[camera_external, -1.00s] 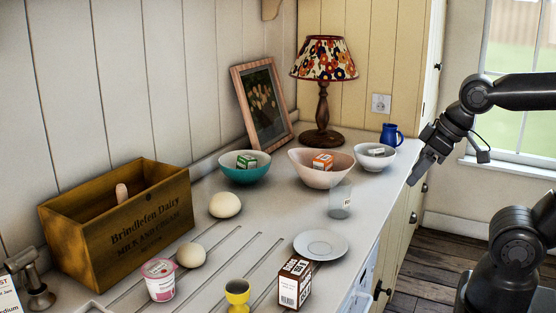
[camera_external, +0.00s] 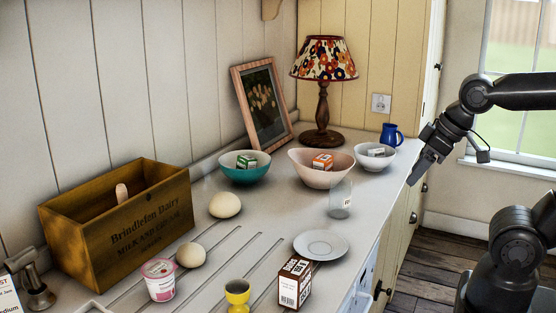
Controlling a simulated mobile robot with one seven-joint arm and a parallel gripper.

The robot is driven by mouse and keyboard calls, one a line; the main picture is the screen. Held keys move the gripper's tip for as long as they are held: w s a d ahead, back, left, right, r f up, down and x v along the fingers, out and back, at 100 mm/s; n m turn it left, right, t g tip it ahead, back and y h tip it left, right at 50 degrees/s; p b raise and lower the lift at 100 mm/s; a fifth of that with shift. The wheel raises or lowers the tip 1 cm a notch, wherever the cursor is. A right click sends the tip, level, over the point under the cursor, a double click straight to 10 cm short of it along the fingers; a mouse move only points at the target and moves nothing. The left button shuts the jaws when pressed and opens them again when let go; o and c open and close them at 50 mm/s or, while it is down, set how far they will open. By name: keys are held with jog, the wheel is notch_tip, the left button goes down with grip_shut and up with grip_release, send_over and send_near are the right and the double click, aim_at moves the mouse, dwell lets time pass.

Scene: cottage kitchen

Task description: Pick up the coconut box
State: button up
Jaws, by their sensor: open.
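Several small boxes stand on the counter, and I cannot read which one is the coconut box. A brown and white box (camera_external: 294,284) stands upright at the front. A green and white box (camera_external: 246,162) lies in a teal bowl (camera_external: 245,175). An orange box (camera_external: 322,161) lies in a pink bowl (camera_external: 321,178). A whitish box (camera_external: 376,153) lies in a white bowl (camera_external: 375,163). My gripper (camera_external: 413,180) is open and points down by the counter's right edge, right of the white bowl and apart from all the boxes.
A clear glass (camera_external: 341,200), a saucer (camera_external: 320,245), two pale round things (camera_external: 224,205), a yellow egg cup (camera_external: 238,296) and a pink-lidded pot (camera_external: 159,280) stand on the counter.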

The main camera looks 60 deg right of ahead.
jog(key=shift+c, duration=0.3)
jog(key=w+d+r+m+g+h, duration=0.15)
jog(key=w+d+r, duration=0.25)
jog(key=w+d, duration=0.45)
jog(key=m+g+y, duration=0.2)
jog(key=m+g, duration=0.2)
jog(key=m, duration=0.2)
send_over(377, 154)
jog(key=d, duration=0.1)
jog(key=shift+h, duration=0.25)
notch_tip(377, 154, down, 8)
jog(key=shift+w+f, duration=0.15)
jog(key=shift+f, duration=0.1)
jog(key=shift+m, duration=0.25)
jog(key=f, duration=0.5)
jog(key=shift+d+f, duration=0.15)
jog(key=shift+d, duration=0.25)
jog(key=shift+f, duration=2.95)
